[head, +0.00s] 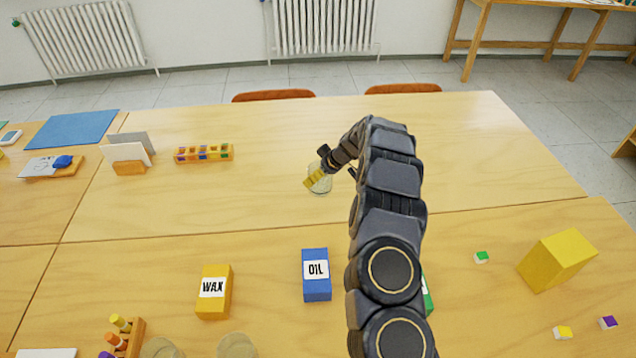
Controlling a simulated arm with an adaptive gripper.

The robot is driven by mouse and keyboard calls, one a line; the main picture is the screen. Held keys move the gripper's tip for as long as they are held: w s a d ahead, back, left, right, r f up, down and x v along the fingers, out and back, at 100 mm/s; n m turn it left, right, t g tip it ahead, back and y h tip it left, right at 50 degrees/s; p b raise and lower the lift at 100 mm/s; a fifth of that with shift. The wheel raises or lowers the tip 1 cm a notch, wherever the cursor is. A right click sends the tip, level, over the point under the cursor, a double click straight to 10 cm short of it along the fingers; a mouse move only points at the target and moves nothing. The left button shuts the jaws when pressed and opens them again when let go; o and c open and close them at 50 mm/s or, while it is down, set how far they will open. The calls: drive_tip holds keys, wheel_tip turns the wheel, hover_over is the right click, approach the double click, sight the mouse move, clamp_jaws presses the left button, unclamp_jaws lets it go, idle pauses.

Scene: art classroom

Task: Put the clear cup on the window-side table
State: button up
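A clear cup (321,187) is at the middle of the far light-wood table (480,150), right at the end of my arm. My gripper (328,173) reaches it from the right, with dark finger parts above and beside it and a yellowish piece overlapping its left side. Whether the fingers touch or grip the cup, and whether it rests on the wood, I cannot tell. Two other clear round items, apparently cups (237,346), are cut off at the bottom edge. Another wooden table (545,44) stands by the wall at top right; no window shows.
A blue OIL box (317,285), yellow WAX box (214,300) and larger yellow block (556,262) stand on the near table. A green box is partly behind my arm. A colourful tray (204,153) and card holder (128,160) sit left. Orange chairs (273,95) line the far edge.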

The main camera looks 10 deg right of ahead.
sight(318, 184)
drive_tip(key=shift+w+f, duration=0.6)
drive_tip(key=shift+f, duration=0.1)
drive_tip(key=shift+w+f, duration=0.1)
drive_tip(key=shift+f, duration=1.55)
drive_tip(key=o, duration=1.1)
drive_tip(key=shift+f, duration=0.1)
